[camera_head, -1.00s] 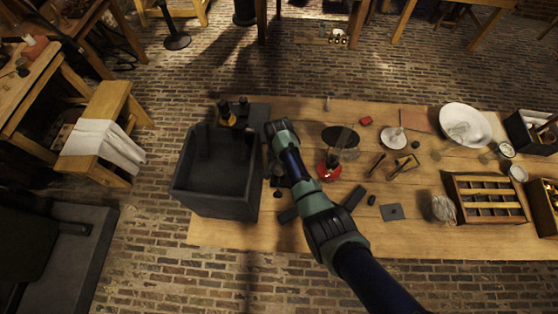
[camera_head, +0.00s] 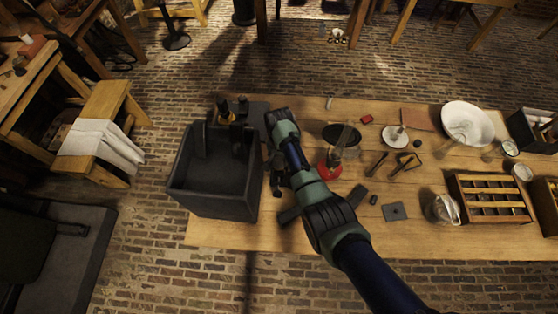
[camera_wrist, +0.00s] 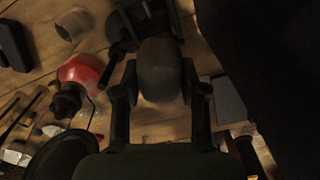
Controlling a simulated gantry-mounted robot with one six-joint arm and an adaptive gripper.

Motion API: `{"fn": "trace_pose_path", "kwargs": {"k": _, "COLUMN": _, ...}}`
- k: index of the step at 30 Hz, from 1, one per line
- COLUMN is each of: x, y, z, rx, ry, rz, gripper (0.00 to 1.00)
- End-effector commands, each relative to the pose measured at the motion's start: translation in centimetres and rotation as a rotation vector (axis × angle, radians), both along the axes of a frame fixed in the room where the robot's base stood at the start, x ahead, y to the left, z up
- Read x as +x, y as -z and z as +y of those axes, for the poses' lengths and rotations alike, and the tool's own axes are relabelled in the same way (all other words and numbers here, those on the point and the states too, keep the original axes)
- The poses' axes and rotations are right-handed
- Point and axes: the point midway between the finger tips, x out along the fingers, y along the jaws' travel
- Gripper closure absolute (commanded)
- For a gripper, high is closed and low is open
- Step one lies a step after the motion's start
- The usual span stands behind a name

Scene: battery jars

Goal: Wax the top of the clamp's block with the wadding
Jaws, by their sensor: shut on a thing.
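My gripper (camera_wrist: 160,95) is shut on a grey-brown rounded lump, which I take to be the wadding (camera_wrist: 160,68). In the wrist view it sits between both fingers. Just beyond it is a dark jointed fitting (camera_wrist: 148,18), perhaps part of the clamp; the wadding overlaps it in the picture, and I cannot tell whether they touch. In the head view my gripper (camera_head: 276,168) is a dark shape beside the dark bin, partly covered by my wrist. The wadding and the top of the clamp's block cannot be made out there.
A deep dark bin (camera_head: 215,205) stands at the table's left end. A red-based glass vessel (camera_head: 329,170) and a dark disc (camera_head: 340,133) are right of my arm. A glass jar (camera_head: 441,209), a white bowl (camera_head: 467,123) and a divided wooden box (camera_head: 492,212) stand farther right.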

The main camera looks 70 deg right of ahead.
Motion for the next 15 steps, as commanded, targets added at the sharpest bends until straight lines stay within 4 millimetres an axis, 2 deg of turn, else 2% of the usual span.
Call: {"fn": "trace_pose_path", "kwargs": {"k": 15, "x": -0.3, "y": 0.1, "z": 1.2, "rx": 0.001, "ry": -0.001, "rz": 0.000, "gripper": 1.00}}
